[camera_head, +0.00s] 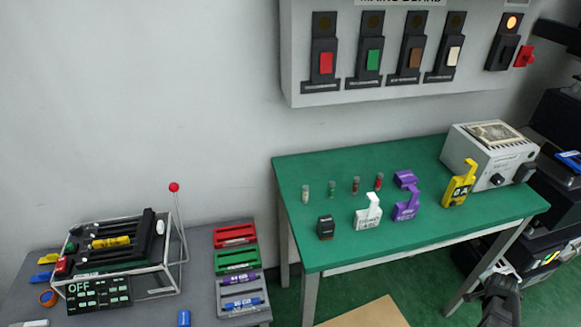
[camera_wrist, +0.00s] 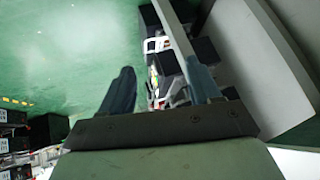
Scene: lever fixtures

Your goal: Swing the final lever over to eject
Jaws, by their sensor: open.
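A lever with a red ball (camera_head: 174,187) on a thin metal rod stands upright at the right side of a framed device (camera_head: 110,250) in the head view. A display (camera_head: 98,291) on that device reads OFF. A red switch handle (camera_head: 524,56) sits at the right end of the grey wall board. I cannot tell which of these is the final lever, and I see no eject label. My gripper (camera_wrist: 160,85) is open in the wrist view, with nothing clearly held between its fingers. A dark part at the lower right of the head view seems to be my arm.
The wall board (camera_head: 470,88) has several coloured switches and one lit lamp (camera_head: 511,22). A green table (camera_head: 320,170) carries small vials, coloured tags and a grey box (camera_head: 490,155). Coloured racks (camera_head: 236,235) stand on the grey table. Dark equipment crowds the right side.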

